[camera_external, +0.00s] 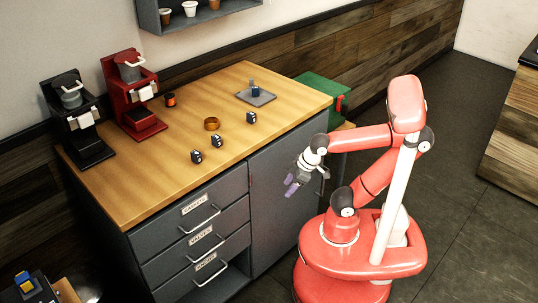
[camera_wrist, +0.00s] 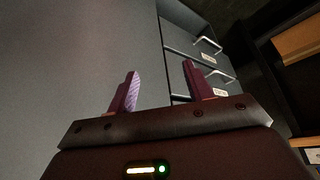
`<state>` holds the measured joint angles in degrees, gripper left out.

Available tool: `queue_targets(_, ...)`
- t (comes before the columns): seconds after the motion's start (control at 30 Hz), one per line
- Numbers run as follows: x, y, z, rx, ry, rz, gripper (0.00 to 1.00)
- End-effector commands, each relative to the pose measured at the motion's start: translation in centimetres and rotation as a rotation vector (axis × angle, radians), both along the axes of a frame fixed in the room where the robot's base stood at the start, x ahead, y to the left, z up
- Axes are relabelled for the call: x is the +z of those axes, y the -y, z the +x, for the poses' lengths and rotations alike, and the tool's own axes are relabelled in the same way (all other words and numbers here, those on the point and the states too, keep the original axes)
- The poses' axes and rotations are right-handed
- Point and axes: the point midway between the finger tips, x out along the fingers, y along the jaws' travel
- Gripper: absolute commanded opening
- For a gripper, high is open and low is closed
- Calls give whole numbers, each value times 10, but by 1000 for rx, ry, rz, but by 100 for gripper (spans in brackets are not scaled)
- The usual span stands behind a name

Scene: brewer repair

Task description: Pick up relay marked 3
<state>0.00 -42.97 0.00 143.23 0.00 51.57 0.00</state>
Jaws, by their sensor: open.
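Three small black relays with pale marks stand on the wooden counter: a left one (camera_external: 196,156), a middle one (camera_external: 217,141) and a right one (camera_external: 251,117). Their marks are too small to read, so I cannot tell which is number 3. My gripper (camera_external: 291,186) is in front of the cabinet, below the counter top and apart from the relays. In the wrist view my gripper's purple fingers (camera_wrist: 160,90) are spread and empty, facing the grey cabinet. No relay shows in the wrist view.
Cabinet drawers (camera_external: 200,222) have protruding handles. A green box (camera_external: 322,92) stands behind.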

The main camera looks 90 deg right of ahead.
Motion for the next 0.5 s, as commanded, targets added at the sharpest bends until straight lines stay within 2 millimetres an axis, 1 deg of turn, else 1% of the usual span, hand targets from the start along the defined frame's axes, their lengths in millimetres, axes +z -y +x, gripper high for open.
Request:
queue_targets(0.27,1,0,0,0,0,0,55)
queue_targets(0.33,8,0,1,0,3,0,55)
queue_targets(0.37,14,0,1,0,4,0,55)
queue_targets(0.43,38,0,1,0,9,0,55)
queue_targets(0.47,51,0,2,0,9,0,55)
queue_targets(0.5,73,0,2,0,12,0,55)
